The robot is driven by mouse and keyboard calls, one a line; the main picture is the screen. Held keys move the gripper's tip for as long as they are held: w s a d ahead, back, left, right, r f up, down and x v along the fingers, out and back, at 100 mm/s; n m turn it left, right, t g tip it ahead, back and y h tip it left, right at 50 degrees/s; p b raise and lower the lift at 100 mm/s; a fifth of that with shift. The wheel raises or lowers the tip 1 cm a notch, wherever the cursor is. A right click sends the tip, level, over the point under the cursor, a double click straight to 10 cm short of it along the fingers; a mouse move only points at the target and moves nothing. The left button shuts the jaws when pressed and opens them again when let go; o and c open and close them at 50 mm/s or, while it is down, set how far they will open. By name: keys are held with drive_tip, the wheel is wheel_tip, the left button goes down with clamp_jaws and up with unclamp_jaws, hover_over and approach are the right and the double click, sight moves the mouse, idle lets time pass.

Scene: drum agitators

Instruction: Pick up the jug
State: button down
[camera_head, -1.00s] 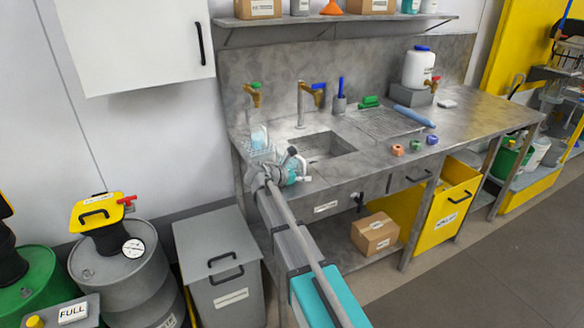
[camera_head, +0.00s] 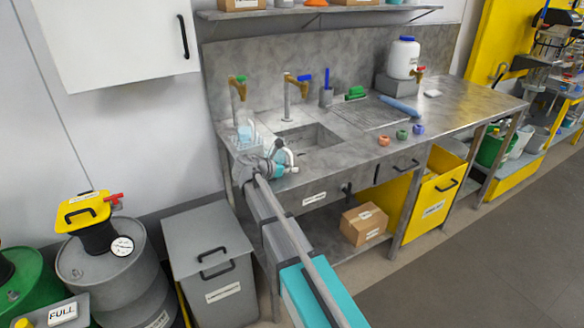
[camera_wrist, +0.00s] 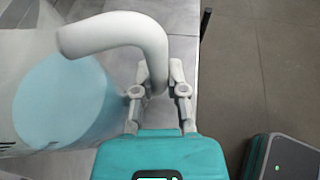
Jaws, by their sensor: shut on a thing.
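The jug (camera_wrist: 62,100) fills the left of the wrist view, a clear vessel with light blue liquid and a curved white handle (camera_wrist: 115,32). My gripper (camera_wrist: 158,92) is shut on the free end of this handle, with a finger on each side. In the head view my gripper (camera_head: 272,160) is above the front left corner of the counter, by the sink.
The sink (camera_head: 308,137) lies to the right. Small coloured pieces (camera_head: 402,134) sit along the counter's front. A grey bin (camera_head: 208,252) stands at the left.

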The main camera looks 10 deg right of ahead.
sight(291, 160)
drive_tip(key=shift+r+p, duration=0.35)
drive_tip(key=shift+r, duration=0.05)
drive_tip(key=shift+r+p, duration=1.15)
drive_tip(key=shift+r, duration=0.05)
drive_tip(key=s+a+r+p, duration=0.9)
drive_tip(key=s, duration=0.1)
drive_tip(key=shift+a+r+p, duration=0.25)
drive_tip(key=shift+r+p, duration=0.1)
idle(0.8)
drive_tip(key=shift+s, duration=0.15)
idle(0.5)
